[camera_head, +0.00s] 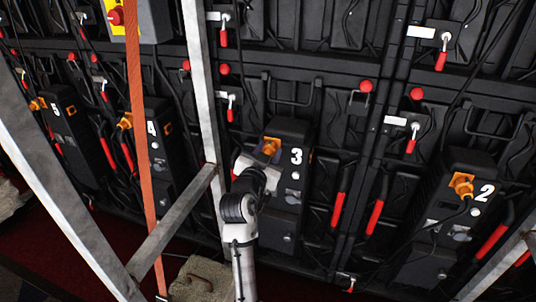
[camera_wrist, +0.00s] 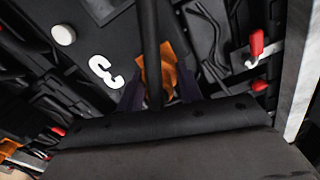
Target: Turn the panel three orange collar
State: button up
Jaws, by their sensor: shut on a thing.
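The panel three box (camera_head: 290,180) is black with a white 3, and stands in the middle of the head view. Its orange collar (camera_head: 272,148) shows at the upper left of the box, just beyond my gripper (camera_head: 266,160). In the wrist view the orange collar (camera_wrist: 168,68) lies between my two dark fingers (camera_wrist: 160,88), which are shut on it. A black cable runs down across the collar and hides part of it. The white 3 (camera_wrist: 105,70) is left of the collar in the wrist view.
Panel two (camera_head: 462,187) at right and panel four (camera_head: 126,122) at left have similar orange collars. Grey metal frame bars (camera_head: 200,90) and an orange strap (camera_head: 138,120) stand left of my arm. Red-handled latches (camera_head: 338,208) hang right of panel three. A sandbag (camera_head: 200,280) lies on the floor.

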jog(key=o, duration=1)
jog(key=shift+s, duration=0.15)
